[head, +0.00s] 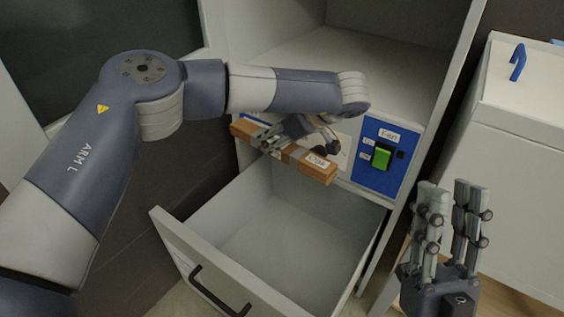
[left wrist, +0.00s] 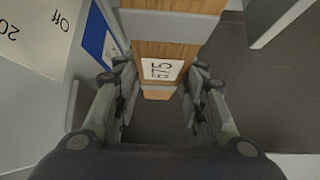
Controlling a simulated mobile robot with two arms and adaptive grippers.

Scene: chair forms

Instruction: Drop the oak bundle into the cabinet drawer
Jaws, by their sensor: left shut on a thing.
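The oak bundle (head: 318,170) is a stack of brown wood strips with a pale band and a white label reading "Oak". My left gripper (head: 283,143) is shut on it and holds it tilted above the back part of the open cabinet drawer (head: 190,233). In the left wrist view, the bundle (left wrist: 180,50) shows a "675" label and sits between the two fingers of the left gripper (left wrist: 160,90). The drawer is pulled out, with grey walls and a dark handle, and its visible floor is empty. My right gripper (head: 452,222) is open and empty, fingers upward, right of the drawer.
A blue panel (head: 375,178) with a green "Fan" switch (head: 381,157) is on the cabinet face just right of the bundle. An open cabinet compartment (head: 350,60) lies above. A white box with a blue handle (head: 518,62) stands at the right.

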